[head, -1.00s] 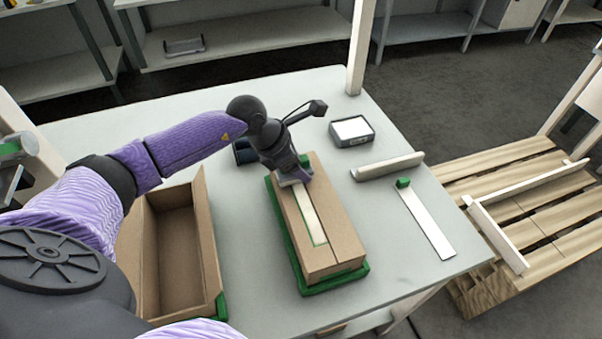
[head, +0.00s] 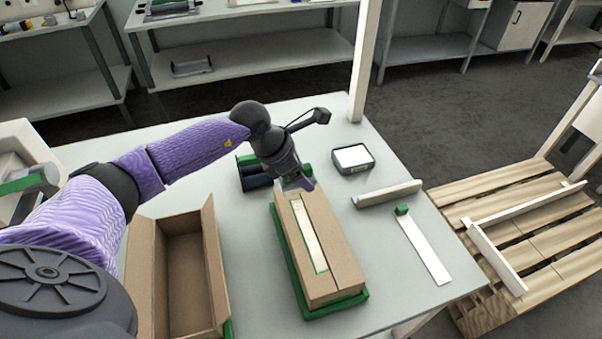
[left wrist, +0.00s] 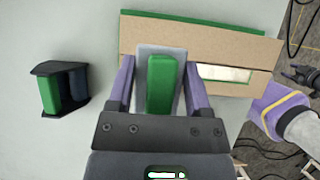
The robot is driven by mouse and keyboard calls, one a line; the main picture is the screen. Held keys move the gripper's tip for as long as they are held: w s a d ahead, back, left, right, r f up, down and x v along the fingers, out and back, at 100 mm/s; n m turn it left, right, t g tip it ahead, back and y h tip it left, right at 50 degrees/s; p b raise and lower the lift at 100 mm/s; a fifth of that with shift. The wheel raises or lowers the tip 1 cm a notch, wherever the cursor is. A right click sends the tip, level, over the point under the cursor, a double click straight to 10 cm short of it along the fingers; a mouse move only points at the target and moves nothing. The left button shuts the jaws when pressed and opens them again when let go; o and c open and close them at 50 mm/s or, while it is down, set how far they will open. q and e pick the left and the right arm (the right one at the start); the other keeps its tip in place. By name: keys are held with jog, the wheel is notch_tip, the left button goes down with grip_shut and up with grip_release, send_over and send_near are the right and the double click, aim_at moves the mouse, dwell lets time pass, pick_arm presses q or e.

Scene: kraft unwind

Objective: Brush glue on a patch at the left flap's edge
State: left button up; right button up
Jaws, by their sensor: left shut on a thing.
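A closed cardboard box (head: 337,260) lies on a green-edged base (head: 358,299), its two top flaps meeting at a lengthwise seam. On the left flap, along its edge, is a long pale patch (head: 309,238) with a green outline. It also shows partly in the left wrist view (left wrist: 225,73). My left gripper (head: 298,184) is over the far end of the box, past the patch's far end. It is shut on a tool with a green handle (left wrist: 160,85) and a flat grey plate (left wrist: 147,60). Whether the tool touches the box I cannot tell.
An open empty box (head: 180,270) stands to the left. A dark holder with green (head: 252,174) is behind the gripper. A grey tray (head: 353,158), a pale bar (head: 387,194) and a white strip with a green end (head: 425,245) lie to the right. A wooden pallet (head: 510,240) is beyond.

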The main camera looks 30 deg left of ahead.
aim_at(310, 202)
pick_arm(q)
jog(key=shift+f, duration=0.15)
dwell(0.4)
jog(key=shift+s+d+f+b, duration=0.1)
jog(key=shift+f+b, duration=1.85)
jog(key=shift+f, duration=0.5)
jog(key=shift+f+b, duration=0.4)
jog(key=shift+f, duration=0.1)
